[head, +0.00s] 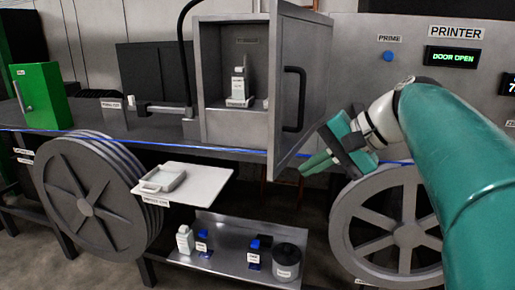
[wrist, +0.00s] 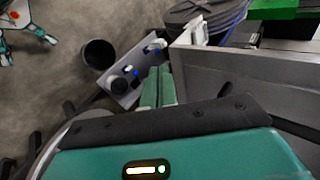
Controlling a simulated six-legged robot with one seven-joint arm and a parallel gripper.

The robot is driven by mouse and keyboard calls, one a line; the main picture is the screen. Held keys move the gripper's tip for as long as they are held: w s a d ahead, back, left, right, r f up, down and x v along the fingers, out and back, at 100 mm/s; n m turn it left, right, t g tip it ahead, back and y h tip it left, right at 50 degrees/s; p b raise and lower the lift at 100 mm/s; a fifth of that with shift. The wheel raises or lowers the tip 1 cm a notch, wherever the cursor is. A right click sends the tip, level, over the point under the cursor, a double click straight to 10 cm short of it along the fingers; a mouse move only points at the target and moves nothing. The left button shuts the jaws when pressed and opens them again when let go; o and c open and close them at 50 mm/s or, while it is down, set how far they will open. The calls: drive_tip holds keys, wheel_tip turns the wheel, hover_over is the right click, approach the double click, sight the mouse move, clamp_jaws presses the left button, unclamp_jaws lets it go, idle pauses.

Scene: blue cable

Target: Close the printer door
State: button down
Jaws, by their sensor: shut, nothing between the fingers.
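The printer is a grey cabinet with its door (head: 302,85) swung open toward me, with a black handle (head: 293,99) on its face. Inside the open compartment (head: 225,119) stands a white bottle (head: 238,84). The display (head: 453,57) reads "DOOR OPEN". My gripper (head: 309,166) is shut and empty, just right of the door's lower edge in the head view; I cannot tell if it touches. In the wrist view my green fingers (wrist: 158,88) lie together beside a broad grey panel (wrist: 225,75), which seems to be the door.
A blue cable (head: 175,146) runs along the bench front to a spoked reel (head: 392,233) at right and another (head: 85,203) at left. A white tray (head: 215,185) juts out below the compartment. A low shelf (head: 225,238) holds bottles and a dark jar.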

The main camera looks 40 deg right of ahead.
sight(274, 172)
drive_tip(key=shift+w+a+f, duration=0.15)
drive_tip(key=shift+w+a, duration=0.2)
drive_tip(key=shift+w, duration=0.4)
drive_tip(key=shift+w+a+f, duration=0.1)
drive_tip(key=shift+w+a, duration=0.25)
drive_tip(key=shift+w, duration=0.35)
drive_tip(key=shift+w+a+f, duration=0.15)
drive_tip(key=shift+w+a, duration=0.2)
drive_tip(key=shift+w, duration=0.4)
